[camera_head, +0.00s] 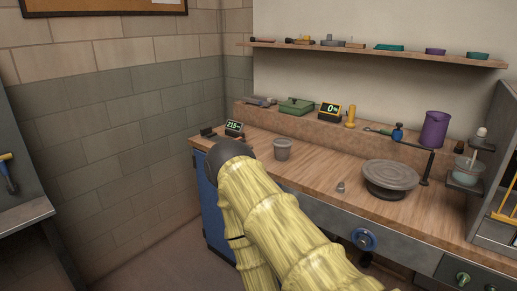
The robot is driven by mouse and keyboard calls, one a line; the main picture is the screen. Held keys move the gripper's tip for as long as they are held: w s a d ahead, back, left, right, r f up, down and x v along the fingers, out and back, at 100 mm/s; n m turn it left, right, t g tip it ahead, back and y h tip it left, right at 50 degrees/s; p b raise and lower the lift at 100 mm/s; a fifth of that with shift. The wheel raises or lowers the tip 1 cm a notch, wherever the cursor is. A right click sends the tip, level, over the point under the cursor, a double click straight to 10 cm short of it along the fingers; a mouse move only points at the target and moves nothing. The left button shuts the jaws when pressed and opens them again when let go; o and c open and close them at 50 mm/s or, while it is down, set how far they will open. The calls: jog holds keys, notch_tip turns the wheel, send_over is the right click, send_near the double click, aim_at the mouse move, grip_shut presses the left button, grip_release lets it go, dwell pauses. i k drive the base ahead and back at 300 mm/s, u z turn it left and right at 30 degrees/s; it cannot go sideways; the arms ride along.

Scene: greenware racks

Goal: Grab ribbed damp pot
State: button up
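A small grey pot (283,150) stands upright on the wooden bench top (318,178), just right of my arm's dark joint. It is too small in the picture to tell whether it is ribbed or damp. A second grey-green pot (467,169) sits on a small dark stand at the right end of the bench. My arm, in a yellow sleeve, rises from the bottom and bends at the bench's left front. My gripper is not visible; the arm beyond the bend is hidden.
A grey round wheel (390,178) and a small grey piece (340,187) are on the bench. A meter reading 0% (330,111), a yellow tool (350,117) and a purple jug (434,129) stand on the back ledge. Another display (234,127) is at the left. A shelf (370,51) hangs above.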

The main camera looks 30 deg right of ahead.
aim_at(282, 145)
jog(key=u, duration=0.25)
jog(key=i, duration=0.75)
jog(key=z, duration=0.6)
jog(key=i, duration=0.75)
jog(key=z, duration=0.8)
